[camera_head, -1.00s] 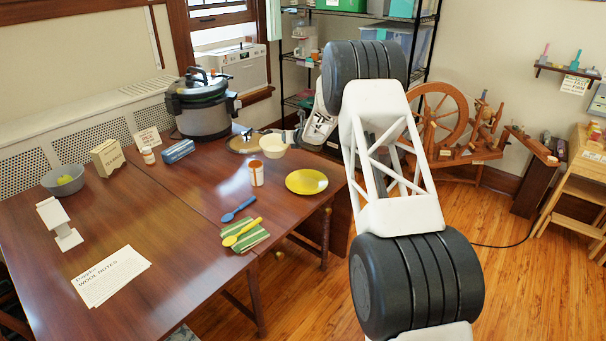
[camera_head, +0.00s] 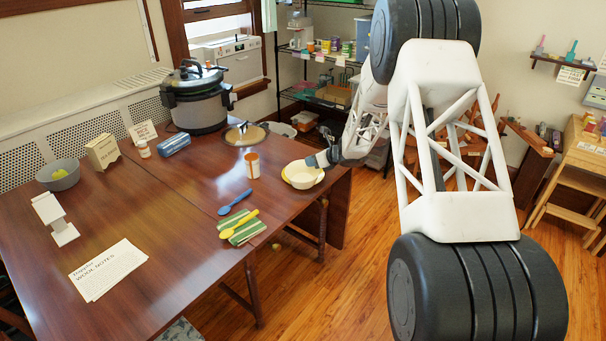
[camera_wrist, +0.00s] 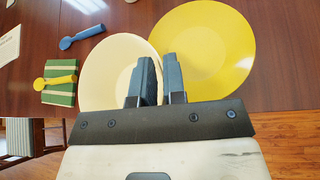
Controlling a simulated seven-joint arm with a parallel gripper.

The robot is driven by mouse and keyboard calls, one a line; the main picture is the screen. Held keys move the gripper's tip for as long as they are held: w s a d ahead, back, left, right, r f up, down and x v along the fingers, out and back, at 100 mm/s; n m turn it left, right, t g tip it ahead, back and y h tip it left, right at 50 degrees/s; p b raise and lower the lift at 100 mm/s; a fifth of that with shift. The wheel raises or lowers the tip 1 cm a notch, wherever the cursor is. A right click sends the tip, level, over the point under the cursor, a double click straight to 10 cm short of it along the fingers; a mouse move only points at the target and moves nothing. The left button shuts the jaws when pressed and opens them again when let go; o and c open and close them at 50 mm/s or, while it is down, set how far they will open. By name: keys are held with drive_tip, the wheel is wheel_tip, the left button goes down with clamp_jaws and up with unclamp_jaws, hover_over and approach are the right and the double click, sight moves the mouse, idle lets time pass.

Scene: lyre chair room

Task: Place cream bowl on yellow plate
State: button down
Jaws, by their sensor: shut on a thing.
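My gripper (camera_wrist: 157,62) is shut on the bowl's rim, one finger inside and one outside. In the head view my gripper (camera_head: 322,160) is at the bowl's right side. Whether the bowl touches the plate I cannot tell.
An orange-and-white jar (camera_head: 253,165) stands behind and left of the bowl. A round lid (camera_head: 246,134) lies farther back. A blue spoon (camera_head: 235,201) and a yellow spoon (camera_head: 240,223) on a striped cloth (camera_head: 246,235) are in front. The table's right edge is close.

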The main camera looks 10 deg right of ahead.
sight(318, 171)
drive_tip(key=shift+n+g, duration=0.3)
drive_tip(key=shift+n, duration=0.2)
drive_tip(key=s, duration=0.1)
drive_tip(key=s+d, duration=0.1)
drive_tip(key=s, duration=0.2)
drive_tip(key=shift+s+d+f, duration=0.15)
drive_tip(key=shift+s+f, duration=0.15)
drive_tip(key=shift+s, duration=0.1)
drive_tip(key=shift+r, duration=0.1)
drive_tip(key=shift+w+r+m+t+h, duration=0.1)
drive_tip(key=shift+r+m+t+h, duration=0.15)
drive_tip(key=shift+m+t, duration=0.3)
drive_tip(key=shift+r+m+t+h, duration=0.15)
drive_tip(key=shift+m+t+h, duration=0.2)
drive_tip(key=shift+m, duration=0.4)
drive_tip(key=m+h, duration=0.1)
drive_tip(key=m+t, duration=0.1)
drive_tip(key=shift+s+d+r+m+h, duration=0.1)
drive_tip(key=shift+s+d+m+h, duration=0.05)
drive_tip(key=shift+s+m+h, duration=0.2)
drive_tip(key=shift+s+d+f+m+t+h, duration=0.2)
drive_tip(key=shift+s+d+m+t+h, duration=0.15)
drive_tip(key=shift+s+m+h, duration=0.35)
drive_tip(key=shift+s+d+f+m+t+h, duration=0.2)
drive_tip(key=shift+s+m+t+h, duration=0.25)
drive_tip(key=shift+m, duration=0.35)
drive_tip(key=shift+s+d+f+m+t+h, duration=0.15)
drive_tip(key=shift+s+d+m+t+h, duration=0.15)
drive_tip(key=shift+s+m+h, duration=0.4)
drive_tip(key=shift+w, duration=0.1)
